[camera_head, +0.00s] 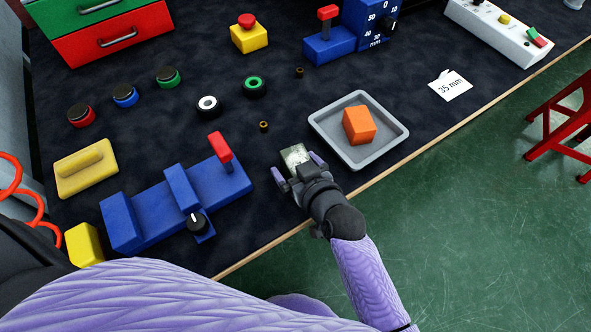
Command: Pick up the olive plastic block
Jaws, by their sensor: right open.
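A small dull grey-olive block (294,154), which looks like the olive plastic block, lies on the dark mat just left of the grey tray. My right gripper (296,168) is at the block, with its jaws open. One purple-tipped finger is on the left of the block and the other on its right. The block's near part is hidden by the gripper, and I cannot tell whether the fingers touch it. My left gripper is out of view.
A grey tray (391,145) holding an orange block (359,125) stands close right of the gripper. A blue device with a red lever (220,148) is close on the left. A small brass nut (264,126) lies beyond. The table edge is near.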

